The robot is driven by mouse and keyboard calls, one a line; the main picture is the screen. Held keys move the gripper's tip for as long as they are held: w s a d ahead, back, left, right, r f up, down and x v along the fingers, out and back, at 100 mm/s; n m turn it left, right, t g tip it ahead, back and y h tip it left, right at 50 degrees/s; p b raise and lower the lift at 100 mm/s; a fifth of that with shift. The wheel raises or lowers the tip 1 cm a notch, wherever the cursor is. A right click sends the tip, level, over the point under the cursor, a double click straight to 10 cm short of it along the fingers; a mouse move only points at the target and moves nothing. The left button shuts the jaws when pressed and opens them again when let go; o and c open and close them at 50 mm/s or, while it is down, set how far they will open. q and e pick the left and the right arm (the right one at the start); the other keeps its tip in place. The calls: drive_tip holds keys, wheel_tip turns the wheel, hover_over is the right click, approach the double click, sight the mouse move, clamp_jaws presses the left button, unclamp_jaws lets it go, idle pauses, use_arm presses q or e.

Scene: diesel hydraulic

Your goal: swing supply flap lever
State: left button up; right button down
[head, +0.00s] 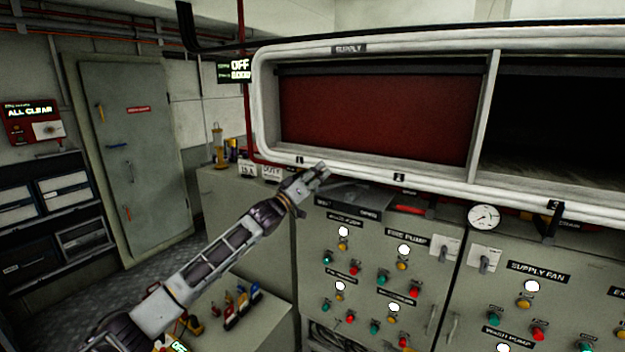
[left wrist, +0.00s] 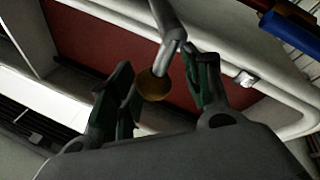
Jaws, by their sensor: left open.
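The supply duct opening (head: 262,110), labelled SUPPLY, has a pale frame with a dark red flap (head: 375,118) filling its left bay. My left gripper (head: 322,170) is at the lower edge of this frame, below the red flap. In the left wrist view, my left gripper (left wrist: 160,92) is open. A grey rod (left wrist: 168,25) with a round brown-gold end (left wrist: 153,86) shows between its fingers; it looks like the lever. I cannot tell whether the fingers touch it. The lever is not clear in the head view near the gripper. My right gripper is not in view.
Control cabinets (head: 445,272) with coloured buttons and switches stand below the duct. A round gauge (head: 483,217) and a dark bracket (head: 549,226) are at the right under the frame. A grey door (head: 135,150) is at the left. A bottle (head: 218,147) stands on the left cabinet.

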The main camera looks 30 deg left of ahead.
use_arm(q)
drive_tip(key=shift+s+f, duration=0.1)
drive_tip(key=shift+s, duration=0.05)
drive_tip(key=shift+s+a+f, duration=0.1)
drive_tip(key=v, duration=1.1)
idle(1.1)
drive_tip(key=shift+f, duration=0.1)
idle(0.4)
